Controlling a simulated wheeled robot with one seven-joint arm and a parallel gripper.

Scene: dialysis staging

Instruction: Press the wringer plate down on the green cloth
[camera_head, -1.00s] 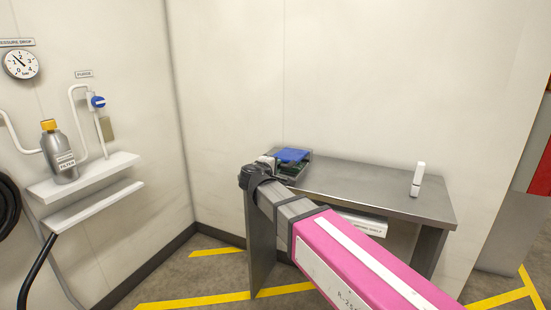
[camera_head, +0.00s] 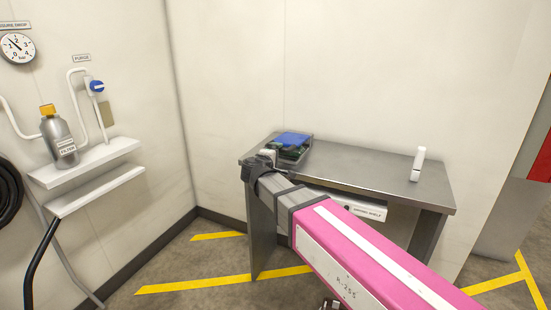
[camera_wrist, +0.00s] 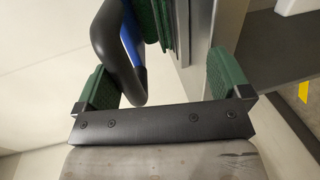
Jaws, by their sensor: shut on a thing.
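The blue wringer plate (camera_head: 292,138) sits at the left end of a steel bench, over dark and green contents in a metal tray (camera_head: 306,154). In the wrist view, a blue edge (camera_wrist: 130,38) shows beside a curved black handle (camera_wrist: 112,45). Ribbed green material (camera_wrist: 167,28) lies beyond it; I cannot tell whether it is the cloth. The handle's contact with the right finger does not show. In the head view, my arm's end hides part of the tray's near side.
The steel bench (camera_head: 365,166) is mostly clear. A white upright device (camera_head: 417,164) stands at its right end. At left, a wall shelf (camera_head: 85,165) holds a bottle (camera_head: 58,136) and piping.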

